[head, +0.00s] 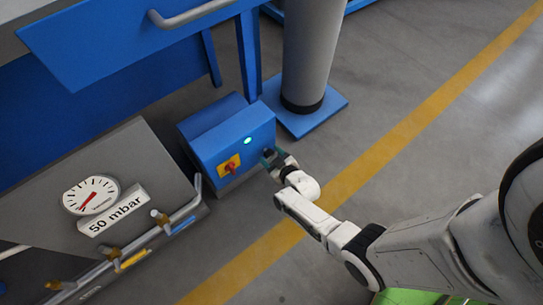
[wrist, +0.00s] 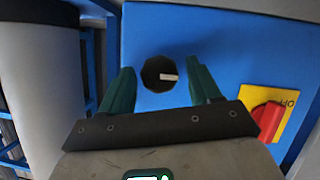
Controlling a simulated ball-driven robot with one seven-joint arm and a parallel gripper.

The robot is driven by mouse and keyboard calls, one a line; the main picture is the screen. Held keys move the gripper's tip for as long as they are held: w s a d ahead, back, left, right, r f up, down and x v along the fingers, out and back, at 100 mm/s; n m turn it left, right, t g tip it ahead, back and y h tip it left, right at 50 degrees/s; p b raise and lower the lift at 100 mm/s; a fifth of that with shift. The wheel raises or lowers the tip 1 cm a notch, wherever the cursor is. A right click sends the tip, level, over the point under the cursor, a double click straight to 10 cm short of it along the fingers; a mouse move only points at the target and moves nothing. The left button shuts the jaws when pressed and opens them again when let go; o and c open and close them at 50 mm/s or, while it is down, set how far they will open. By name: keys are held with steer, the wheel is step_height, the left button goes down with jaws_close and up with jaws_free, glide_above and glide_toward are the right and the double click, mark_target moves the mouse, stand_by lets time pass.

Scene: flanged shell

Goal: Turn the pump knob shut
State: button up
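A round black knob (wrist: 151,75) with a white pointer mark is on the blue face of the pump box (head: 221,138). The mark points to the right in the wrist view. My gripper (wrist: 161,70) is open, with one teal finger on each side of the knob. Gaps show between the fingers and the knob, and I cannot tell how near the tips are to the face. In the head view my gripper (head: 271,156) is at the right side of the box's front and hides the knob.
A red rotary switch (wrist: 266,119) on a yellow plate is right of the knob; it also shows in the head view (head: 229,166). A grey column (head: 309,50) stands behind. A gauge (head: 91,195) with a "50 mbar" sign and pipes is left.

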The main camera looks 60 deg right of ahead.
steer(key=c, duration=0.9)
steer(key=shift+f+m, duration=0.1)
steer(key=shift+m, duration=0.2)
steer(key=shift+m+y+b, duration=0.3)
steer(key=shift+y+b, duration=0.1)
steer(key=shift+c, duration=0.2)
steer(key=shift+d+m+t+y, duration=0.15)
steer(key=shift+m+t+y, duration=0.25)
steer(key=shift+m+y, duration=0.5)
steer(key=m, duration=0.1)
steer(key=m+y, duration=0.1)
steer(key=m, duration=0.1)
steer(key=shift+s+d+t, duration=0.1)
steer(key=shift+d+t, duration=0.1)
steer(key=shift+t, duration=0.2)
steer(key=m, duration=0.1)
steer(key=m+t+y+b, duration=0.1)
steer(key=m+y+b, duration=0.1)
steer(key=m, duration=0.1)
steer(key=shift+f, duration=0.25)
steer(key=shift+m+t+y+b, duration=0.4)
steer(key=shift+m+t+b, duration=0.3)
steer(key=shift+m, duration=0.4)
steer(key=shift+d+m, duration=0.1)
steer(key=shift+m, duration=0.3)
